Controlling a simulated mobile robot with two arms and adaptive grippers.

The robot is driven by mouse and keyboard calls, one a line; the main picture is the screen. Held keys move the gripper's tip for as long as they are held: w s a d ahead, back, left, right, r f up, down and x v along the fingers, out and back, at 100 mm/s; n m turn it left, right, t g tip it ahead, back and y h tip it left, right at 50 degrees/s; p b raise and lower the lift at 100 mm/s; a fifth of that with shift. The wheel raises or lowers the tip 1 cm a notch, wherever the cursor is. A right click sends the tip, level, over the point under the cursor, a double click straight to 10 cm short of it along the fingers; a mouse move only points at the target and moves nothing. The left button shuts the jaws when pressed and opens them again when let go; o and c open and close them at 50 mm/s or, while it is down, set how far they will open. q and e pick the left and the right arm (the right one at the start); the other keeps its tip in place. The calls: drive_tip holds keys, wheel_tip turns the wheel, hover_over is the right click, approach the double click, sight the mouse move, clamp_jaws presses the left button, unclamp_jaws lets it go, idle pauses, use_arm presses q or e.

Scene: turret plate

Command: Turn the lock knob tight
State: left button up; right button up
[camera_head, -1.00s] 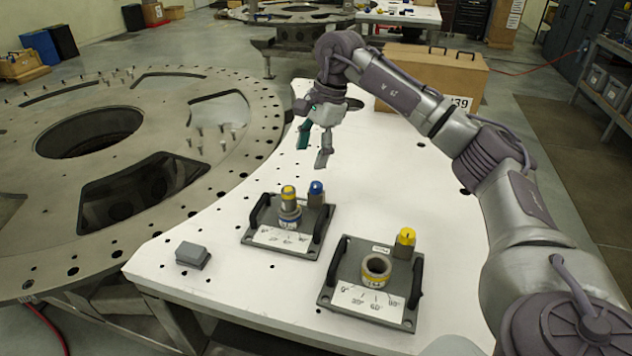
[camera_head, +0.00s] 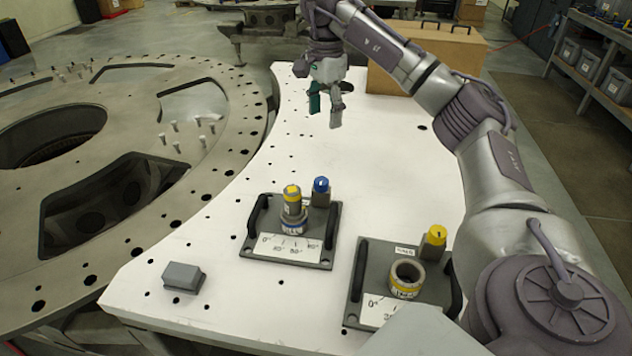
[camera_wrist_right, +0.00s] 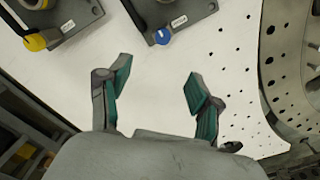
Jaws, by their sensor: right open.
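Two dark fixture plates with handles lie on the white table. The left plate (camera_head: 262,247) carries a grey cylinder with a yellow top (camera_head: 292,208) seated in a ring, and a blue knob (camera_head: 321,186) at its back right corner. The right plate (camera_head: 360,300) carries an empty, open ring (camera_head: 406,278) and a yellow knob (camera_head: 437,236). My right gripper (camera_head: 325,106) is open and empty, above the table behind the plates, touching neither. In the right wrist view, the blue knob (camera_wrist_right: 162,37) lies beyond the open fingers (camera_wrist_right: 160,76), and the yellow knob (camera_wrist_right: 35,42) is at upper left.
A small grey block (camera_head: 183,277) lies on the table (camera_head: 235,300) at front left. A large cardboard box (camera_head: 440,60) stands at the back right. A big round metal turret plate (camera_head: 225,120) with holes and upright pins borders the table on the left. The table middle is clear.

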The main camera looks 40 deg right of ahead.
sight(321, 180)
use_arm(q)
drive_tip(key=shift+s+f+b, duration=0.15)
drive_tip(key=shift+f+b, duration=0.15)
drive_tip(key=shift+f, duration=0.25)
drive_tip(key=shift+s+f+b, duration=0.15)
drive_tip(key=shift+f+b, duration=0.1)
drive_tip(key=shift+f, duration=0.3)
use_arm(e)
drive_tip(key=f, duration=1.8)
drive_tip(key=shift+w+f, duration=0.25)
drive_tip(key=shift+w, duration=0.1)
drive_tip(key=c, duration=1.1)
